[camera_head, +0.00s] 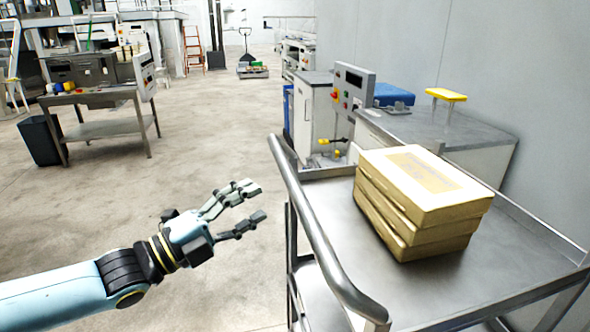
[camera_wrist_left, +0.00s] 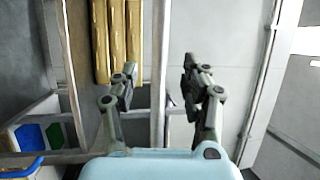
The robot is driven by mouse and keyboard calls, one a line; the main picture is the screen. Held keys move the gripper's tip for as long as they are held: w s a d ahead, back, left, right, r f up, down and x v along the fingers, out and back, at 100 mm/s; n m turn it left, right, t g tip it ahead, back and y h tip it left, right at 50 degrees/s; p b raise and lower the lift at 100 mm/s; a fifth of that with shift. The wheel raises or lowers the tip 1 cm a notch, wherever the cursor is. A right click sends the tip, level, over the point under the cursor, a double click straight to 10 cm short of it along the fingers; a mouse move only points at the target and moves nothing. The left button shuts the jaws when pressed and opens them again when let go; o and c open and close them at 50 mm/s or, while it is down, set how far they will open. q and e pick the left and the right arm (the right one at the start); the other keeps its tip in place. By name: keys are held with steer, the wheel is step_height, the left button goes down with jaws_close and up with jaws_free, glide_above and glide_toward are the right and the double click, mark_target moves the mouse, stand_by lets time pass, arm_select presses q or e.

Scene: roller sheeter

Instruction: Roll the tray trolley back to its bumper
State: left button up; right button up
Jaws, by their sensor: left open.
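The tray trolley (camera_head: 330,215) stands at the right of the head view, a steel cart with a raised rim and a thick tubular handle (camera_head: 318,235) along its left side. A stack of yellowish boxes (camera_head: 420,200) sits on its top. My left gripper (camera_head: 262,203) is open and empty, to the left of the handle and apart from it. In the left wrist view the open fingers (camera_wrist_left: 160,85) point towards a pale upright bar, with the boxes (camera_wrist_left: 117,40) beyond at the upper left. I cannot make out the bumper. My right gripper is not in view.
A grey-topped cabinet (camera_head: 440,125) with a control panel (camera_head: 352,90) stands behind the trolley, against the wall. A steel table (camera_head: 105,128) and a dark bin (camera_head: 40,141) are at the far left. The concrete floor between is clear.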

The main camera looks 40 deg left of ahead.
mark_target(292, 182)
arm_select(q)
steer(key=p+x, duration=0.1)
steer(key=x, duration=0.8)
steer(key=shift+w, duration=0.3)
steer(key=shift+c, duration=0.4)
jaws_close()
